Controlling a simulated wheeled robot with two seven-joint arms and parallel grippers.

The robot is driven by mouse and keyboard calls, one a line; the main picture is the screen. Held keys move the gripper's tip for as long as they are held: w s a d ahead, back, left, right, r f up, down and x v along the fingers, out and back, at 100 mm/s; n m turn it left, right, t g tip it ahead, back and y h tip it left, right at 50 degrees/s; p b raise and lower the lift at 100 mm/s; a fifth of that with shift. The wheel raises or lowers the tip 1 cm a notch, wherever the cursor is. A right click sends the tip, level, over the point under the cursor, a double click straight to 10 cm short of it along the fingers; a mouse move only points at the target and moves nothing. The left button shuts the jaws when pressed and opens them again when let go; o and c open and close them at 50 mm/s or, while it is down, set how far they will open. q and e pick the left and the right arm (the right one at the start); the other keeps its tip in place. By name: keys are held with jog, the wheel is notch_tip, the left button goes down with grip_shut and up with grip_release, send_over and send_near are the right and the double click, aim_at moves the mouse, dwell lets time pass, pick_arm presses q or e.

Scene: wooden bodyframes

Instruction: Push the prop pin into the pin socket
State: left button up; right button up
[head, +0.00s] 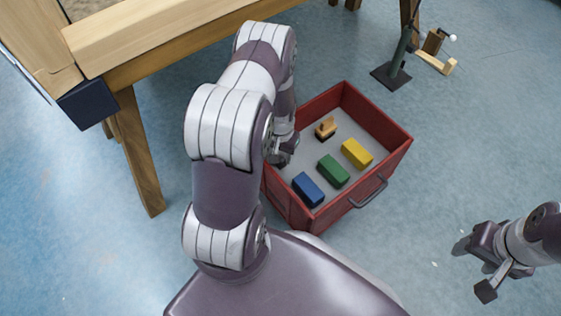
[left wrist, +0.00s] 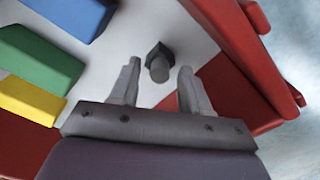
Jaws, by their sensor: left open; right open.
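In the left wrist view a short grey peg (left wrist: 159,69), which looks like the prop pin, shows at a dark angular piece (left wrist: 161,50) inside the red box. I cannot tell whether that dark piece is the pin socket or part of the pin. My left gripper (head: 284,154) is inside the left side of the box. In the left wrist view its open fingers (left wrist: 160,72) stand on either side of the peg, with gaps. In the head view the peg is hidden by my gripper. My right gripper (head: 472,268) is open and empty over the floor at right.
The red box (head: 389,160) has a grey floor and a front handle. It holds blue (head: 308,189), green (head: 333,171) and yellow (head: 357,153) blocks and a small wooden toy (head: 326,128). A wooden table (head: 150,40) stands at upper left. A dark-green stand (head: 398,62) is behind.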

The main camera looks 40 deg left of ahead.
aim_at(281, 156)
pick_arm(q)
jog(key=shift+f, duration=0.15)
grip_shut()
jog(key=shift+r+p, duration=0.7)
jog(key=shift+p, duration=0.2)
notch_tip(281, 156, up, 4)
jog(key=p, duration=0.4)
jog(key=shift+f, duration=0.2)
